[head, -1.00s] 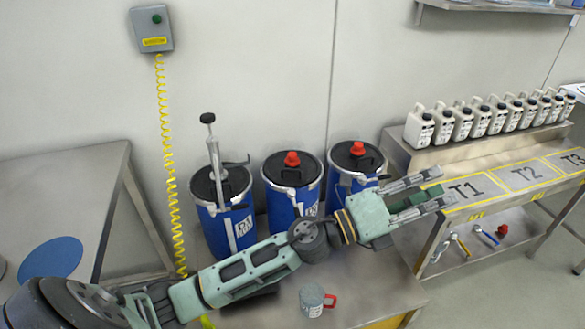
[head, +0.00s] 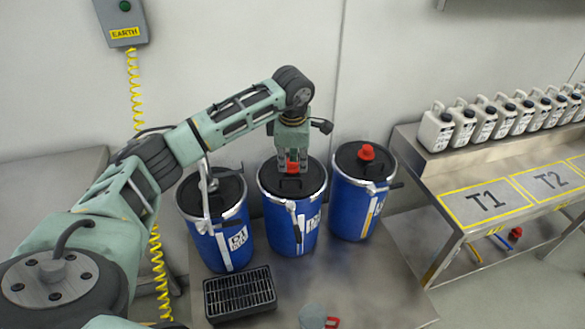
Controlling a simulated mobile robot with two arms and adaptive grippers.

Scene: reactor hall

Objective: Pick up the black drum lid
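Three blue drums stand in a row on a steel table, each with a black lid. The middle drum (head: 292,228) has a black lid (head: 311,180) with a dark handle and a red cap (head: 293,168). My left gripper (head: 292,166) points down over this lid, its fingers on either side of the red cap. I cannot tell whether they press on it. The lid sits on the drum. The right drum's lid (head: 350,165) also has a red cap. The left drum's lid (head: 230,190) carries a grey upright fitting, partly behind my arm. My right gripper is out of view.
A dark slotted tray (head: 239,293) and a grey mug-like can (head: 313,317) with a red handle are at the table front. White jugs (head: 436,128) line a shelf at right, behind a bench marked T1 and T2 (head: 484,200). An earth box (head: 122,20) with yellow coiled cable hangs at left.

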